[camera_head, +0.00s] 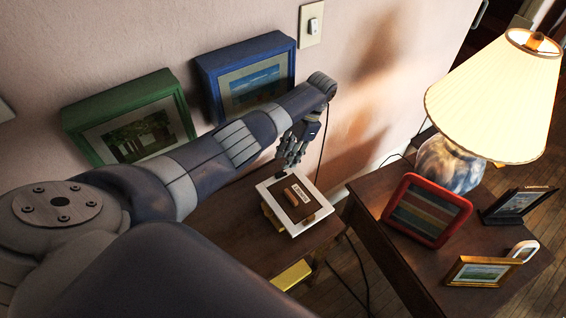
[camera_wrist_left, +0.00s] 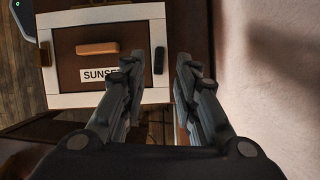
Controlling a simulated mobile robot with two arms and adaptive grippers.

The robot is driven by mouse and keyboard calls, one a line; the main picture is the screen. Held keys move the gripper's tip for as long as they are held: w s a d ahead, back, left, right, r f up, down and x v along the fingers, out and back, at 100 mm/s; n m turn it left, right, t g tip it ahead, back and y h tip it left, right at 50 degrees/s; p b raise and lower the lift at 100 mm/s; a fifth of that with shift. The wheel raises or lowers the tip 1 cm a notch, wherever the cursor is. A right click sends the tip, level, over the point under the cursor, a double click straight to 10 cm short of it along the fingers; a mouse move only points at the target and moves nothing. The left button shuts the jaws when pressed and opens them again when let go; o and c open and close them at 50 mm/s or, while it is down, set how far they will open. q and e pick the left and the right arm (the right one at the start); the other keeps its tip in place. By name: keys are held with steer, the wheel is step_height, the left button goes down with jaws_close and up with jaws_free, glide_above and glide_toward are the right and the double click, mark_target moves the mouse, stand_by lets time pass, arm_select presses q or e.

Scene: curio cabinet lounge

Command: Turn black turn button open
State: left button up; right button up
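The black turn button (camera_wrist_left: 159,60) shows in the wrist view as a small upright bar on the right side of a white frame (camera_wrist_left: 110,14). The frame surrounds a brown panel (camera_wrist_left: 70,62) with an orange-brown wooden handle (camera_wrist_left: 97,48) and a label partly hidden by a finger, reading "SUNSE". In the head view, the white-framed box (camera_head: 318,219) sits on a dark wooden table. My left gripper (camera_head: 286,163) is at its far edge. Its fingers (camera_wrist_left: 159,70) are apart, with the button seen in the gap; contact cannot be told. My right gripper is not in view.
Green (camera_head: 80,117) and blue (camera_head: 208,75) picture frames are at the wall behind my left arm. On the right table are a lit lamp (camera_head: 495,95), a red frame (camera_head: 392,203), a gold frame (camera_head: 452,272) and a black frame (camera_head: 515,207). A gap separates the tables.

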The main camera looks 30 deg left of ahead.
arm_select(q)
steer(key=v, duration=0.6)
steer(key=shift+d, duration=0.1)
stand_by(0.4)
